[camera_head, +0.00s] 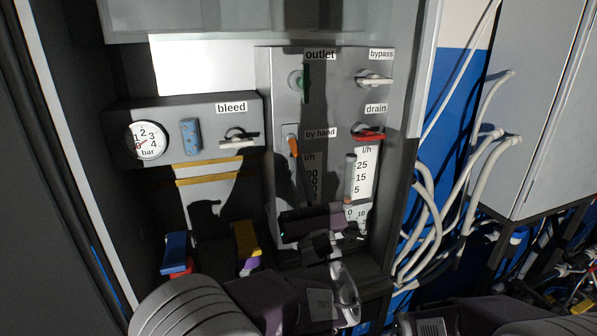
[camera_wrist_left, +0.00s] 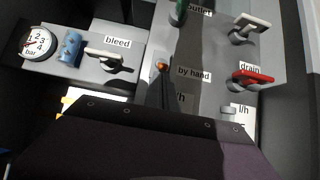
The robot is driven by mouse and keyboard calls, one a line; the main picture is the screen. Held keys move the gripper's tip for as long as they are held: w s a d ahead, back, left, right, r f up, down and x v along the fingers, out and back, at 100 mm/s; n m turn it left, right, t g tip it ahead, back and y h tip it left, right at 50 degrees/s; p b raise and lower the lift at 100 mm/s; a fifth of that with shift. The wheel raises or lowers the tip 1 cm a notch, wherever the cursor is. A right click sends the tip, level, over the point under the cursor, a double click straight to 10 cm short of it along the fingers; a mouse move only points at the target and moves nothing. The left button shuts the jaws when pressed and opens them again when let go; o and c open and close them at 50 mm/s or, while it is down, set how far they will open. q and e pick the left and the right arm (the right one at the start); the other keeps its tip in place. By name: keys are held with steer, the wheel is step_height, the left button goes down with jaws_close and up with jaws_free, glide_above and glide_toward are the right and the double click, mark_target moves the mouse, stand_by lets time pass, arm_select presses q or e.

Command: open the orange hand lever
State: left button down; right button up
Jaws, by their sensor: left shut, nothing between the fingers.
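The orange hand lever (camera_head: 294,146) sits on the grey panel, left of the "by hand" label. It hangs nearly straight down, tilted slightly to the right at its lower end. In the left wrist view only a small orange part of the lever (camera_wrist_left: 162,65) shows, just beyond the fingertips; the rest is hidden behind them. My left gripper (camera_wrist_left: 158,82) is shut and empty, its dark fingers pointing at the lever. I cannot tell whether they touch it. My right gripper does not show.
Around the lever are the green outlet knob (camera_head: 296,80), white bypass handle (camera_head: 374,79), red drain handle (camera_head: 368,134) and flow tube (camera_head: 350,178). At left are the gauge (camera_head: 146,140), blue knob (camera_head: 191,136) and white bleed handle (camera_head: 238,142). White hoses (camera_head: 430,215) hang at right.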

mark_target(296, 149)
arm_select(q)
steer(key=shift+s+r+g+p, duration=0.1)
steer(key=shift+r+g+p, duration=0.15)
steer(key=shift+g+p, duration=0.2)
steer(key=r+g+p, duration=0.1)
steer(key=g+p, duration=0.1)
steer(key=p, duration=0.2)
steer(key=s+r+g+h+p, duration=0.1)
steer(key=g+p, duration=0.1)
steer(key=p, duration=0.2)
steer(key=r+g+h+p, duration=0.1)
steer(key=g+p, duration=0.1)
steer(key=p, duration=0.1)
steer(key=shift+s+d+r+p, duration=0.3)
steer(key=shift+s+r+p, duration=0.05)
steer(key=shift+p, duration=0.05)
steer(key=shift+f, duration=0.15)
